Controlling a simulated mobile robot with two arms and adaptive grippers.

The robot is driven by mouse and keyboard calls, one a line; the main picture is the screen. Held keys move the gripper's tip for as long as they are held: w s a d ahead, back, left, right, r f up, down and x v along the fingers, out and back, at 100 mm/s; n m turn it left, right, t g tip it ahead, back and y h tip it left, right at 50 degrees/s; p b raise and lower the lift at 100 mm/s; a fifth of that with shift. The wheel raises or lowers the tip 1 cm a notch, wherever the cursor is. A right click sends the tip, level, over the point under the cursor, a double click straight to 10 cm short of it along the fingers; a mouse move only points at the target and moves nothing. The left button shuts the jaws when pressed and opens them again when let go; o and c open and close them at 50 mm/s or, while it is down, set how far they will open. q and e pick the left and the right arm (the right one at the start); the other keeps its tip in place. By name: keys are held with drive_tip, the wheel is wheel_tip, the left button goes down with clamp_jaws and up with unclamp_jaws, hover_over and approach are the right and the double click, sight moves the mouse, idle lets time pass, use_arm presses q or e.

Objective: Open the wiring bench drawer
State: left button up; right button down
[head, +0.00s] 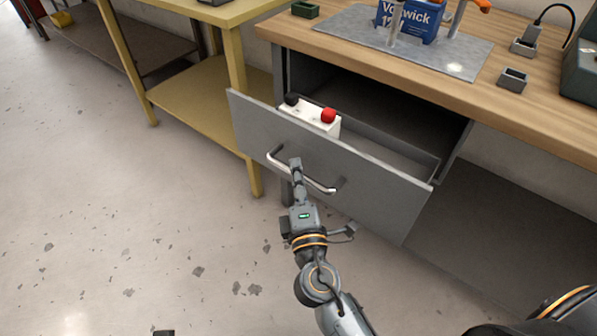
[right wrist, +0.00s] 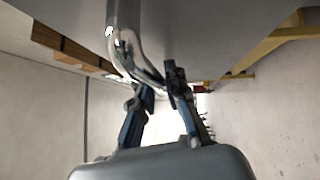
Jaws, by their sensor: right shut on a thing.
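The grey wiring bench drawer (head: 375,190) is pulled out from under the wooden bench top (head: 450,85), and its inside shows. Its curved metal handle (head: 318,186) is on the front panel. My right gripper (head: 296,168) is shut on the handle, left of the handle's middle in the head view. In the right wrist view, the fingers (right wrist: 160,85) close around the shiny handle bar (right wrist: 125,45). A white box with a red knob and a black knob (head: 312,118) sits in the drawer at its left end.
A yellow table (head: 240,70) stands close to the drawer's left. The floor in front is clear apart from dark flecks.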

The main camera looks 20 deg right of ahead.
drive_tip(key=c, duration=1.3)
unclamp_jaws()
drive_tip(key=shift+c, duration=0.2)
drive_tip(key=s+a+f, duration=0.1)
drive_tip(key=s, duration=1)
drive_tip(key=shift+s+a+f, duration=0.15)
drive_tip(key=shift+s+f, duration=0.2)
drive_tip(key=shift+s, duration=0.05)
